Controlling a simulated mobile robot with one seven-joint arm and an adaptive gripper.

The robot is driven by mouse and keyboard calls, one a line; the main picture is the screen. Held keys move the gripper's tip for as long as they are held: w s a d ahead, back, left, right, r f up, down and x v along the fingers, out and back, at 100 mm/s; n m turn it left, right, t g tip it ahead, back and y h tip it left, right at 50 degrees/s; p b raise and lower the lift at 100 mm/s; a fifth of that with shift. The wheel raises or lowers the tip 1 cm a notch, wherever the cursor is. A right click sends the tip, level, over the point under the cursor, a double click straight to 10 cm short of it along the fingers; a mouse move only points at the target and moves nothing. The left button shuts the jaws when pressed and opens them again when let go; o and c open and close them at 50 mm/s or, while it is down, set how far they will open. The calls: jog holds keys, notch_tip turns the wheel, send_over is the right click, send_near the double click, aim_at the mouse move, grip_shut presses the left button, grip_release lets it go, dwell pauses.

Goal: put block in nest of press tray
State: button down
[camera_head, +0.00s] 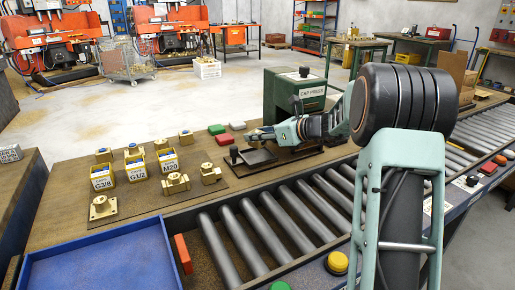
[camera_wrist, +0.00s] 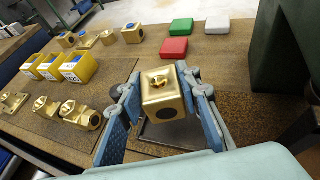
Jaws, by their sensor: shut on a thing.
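My gripper (camera_wrist: 163,100) is shut on a brass block (camera_wrist: 161,84), which has a hole in its top face and a dark round opening in its front face. In the wrist view the block is between the two blue fingers, above the dark press tray (camera_wrist: 168,136). The fingers and block hide part of the tray, and the nest cannot be made out clearly. In the head view my gripper (camera_head: 264,135) is over the tray (camera_head: 257,159), in front of the green cap press (camera_head: 283,100). The block is not clearly visible there.
Yellow bins (camera_head: 135,170) and several brass fittings (camera_head: 175,183) stand left of the tray. Red, green and white blocks (camera_wrist: 174,48) lie behind it. A roller conveyor (camera_head: 290,215) and an empty blue tray (camera_head: 100,262) are in front.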

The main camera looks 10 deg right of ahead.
aim_at(258, 144)
jog(key=shift+w+f, duration=0.2)
jog(key=shift+w, duration=0.15)
jog(key=shift+w+d+f+b, duration=0.1)
jog(key=shift+f+b, duration=0.1)
jog(key=shift+f, duration=0.4)
jog(key=shift+w+a+f+b, duration=0.1)
jog(key=shift+f+b, duration=0.15)
jog(key=shift+f, duration=0.35)
jog(key=shift+w+d+f+b, duration=0.1)
jog(key=shift+f+b, duration=0.1)
jog(key=shift+f, duration=0.4)
jog(key=shift+f, duration=0.2)
jog(key=c, duration=1.4)
grip_release()
jog(key=shift+s+f, duration=0.1)
jog(key=shift+d+r, duration=0.15)
jog(key=shift+r, duration=0.15)
jog(key=p+v, duration=0.2)
jog(key=v, duration=0.9)
jog(key=shift+s+d, duration=0.25)
jog(key=shift+s, duration=0.1)
